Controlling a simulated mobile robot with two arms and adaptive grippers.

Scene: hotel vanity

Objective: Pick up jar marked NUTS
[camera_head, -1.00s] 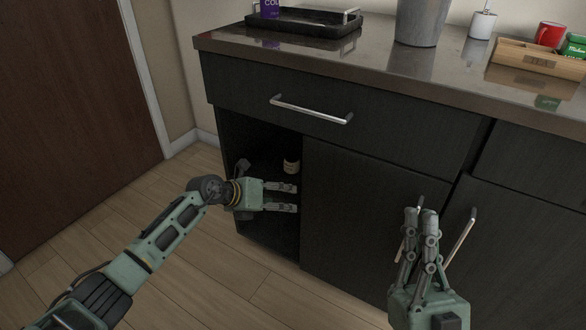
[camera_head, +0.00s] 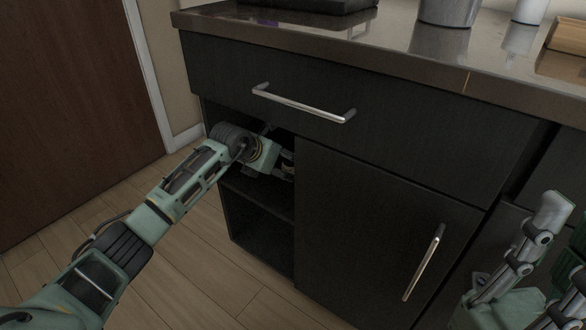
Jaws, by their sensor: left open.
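My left gripper (camera_head: 287,163) reaches into the open compartment at the left end of the dark cabinet (camera_head: 390,210). Its jaws are open and partly hidden behind the edge of the closed door. No jar marked NUTS can be made out; the area around the fingertips is dark and blocked by my gripper and the door. I cannot tell whether the fingers touch anything. My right gripper (camera_head: 562,245) is at the lower right, in front of the cabinet, partly cut off by the picture edge. Whether it is open or shut is unclear.
The compartment has a shelf (camera_head: 262,195) with an empty-looking space below. A drawer handle (camera_head: 300,104) and a door handle (camera_head: 424,262) stick out. A black tray (camera_head: 305,4) and a metal bucket (camera_head: 449,10) stand on the countertop. The wooden floor at left is clear.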

